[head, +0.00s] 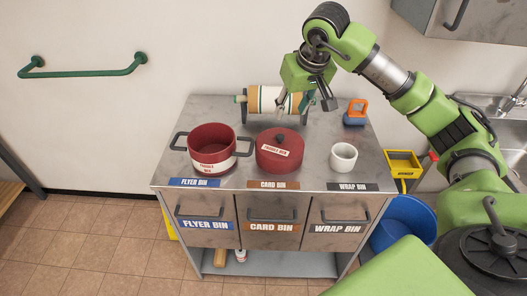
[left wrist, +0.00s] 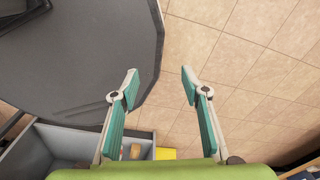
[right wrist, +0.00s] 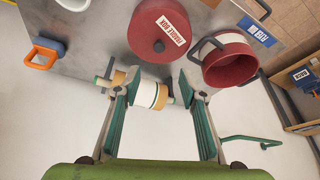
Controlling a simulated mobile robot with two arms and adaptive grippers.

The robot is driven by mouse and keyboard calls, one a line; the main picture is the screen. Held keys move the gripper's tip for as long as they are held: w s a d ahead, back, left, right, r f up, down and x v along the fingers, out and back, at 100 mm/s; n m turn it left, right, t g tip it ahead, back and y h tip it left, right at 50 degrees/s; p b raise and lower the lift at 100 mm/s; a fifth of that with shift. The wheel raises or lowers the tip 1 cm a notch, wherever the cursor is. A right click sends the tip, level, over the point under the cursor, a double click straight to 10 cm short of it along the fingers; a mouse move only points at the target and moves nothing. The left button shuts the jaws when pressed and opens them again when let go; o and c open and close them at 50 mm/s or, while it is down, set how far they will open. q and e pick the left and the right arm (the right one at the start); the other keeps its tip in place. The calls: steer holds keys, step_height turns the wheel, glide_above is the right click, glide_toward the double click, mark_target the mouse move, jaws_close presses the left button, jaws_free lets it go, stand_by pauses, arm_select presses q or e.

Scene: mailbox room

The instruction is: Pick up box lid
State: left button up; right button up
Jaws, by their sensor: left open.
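The box lid is a round red lid (head: 279,153) with a dark knob and a white label, lying on the metal counter behind the card bin sign. Left of it stands the open red box (head: 211,155), pot-shaped with dark side handles. In the right wrist view the lid (right wrist: 158,52) is at top centre and the box (right wrist: 228,68) to its right. My right gripper (head: 306,104) is open and empty above the back of the counter, apart from the lid. It also shows in the right wrist view (right wrist: 157,78). My left gripper (left wrist: 160,74) is open and empty above the tiled floor.
A roll on a holder (head: 265,99) stands at the counter's back, below my right gripper. A white cup (head: 343,164) and an orange-and-blue tool (head: 355,112) are on the right. Bin drawers (head: 271,228) line the front. A green wall rail (head: 85,72) is at left.

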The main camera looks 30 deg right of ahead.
steer(key=p, duration=0.2)
glide_toward(281, 136)
steer(key=shift+x, duration=1.2)
steer(key=shift+w+a+f, duration=0.1)
steer(key=shift+w+f, duration=0.05)
steer(key=shift+f, duration=0.2)
steer(key=p+x, duration=0.1)
steer(key=x, duration=0.3)
steer(key=shift+f+p, duration=0.3)
steer(key=shift+p, duration=0.1)
steer(key=shift+w+f, duration=0.1)
steer(key=shift+f, duration=0.15)
arm_select(q)
steer(key=r, duration=0.2)
steer(key=w+r, duration=0.1)
steer(key=r, duration=0.1)
steer(key=shift+d, duration=0.15)
arm_select(e)
jaws_close()
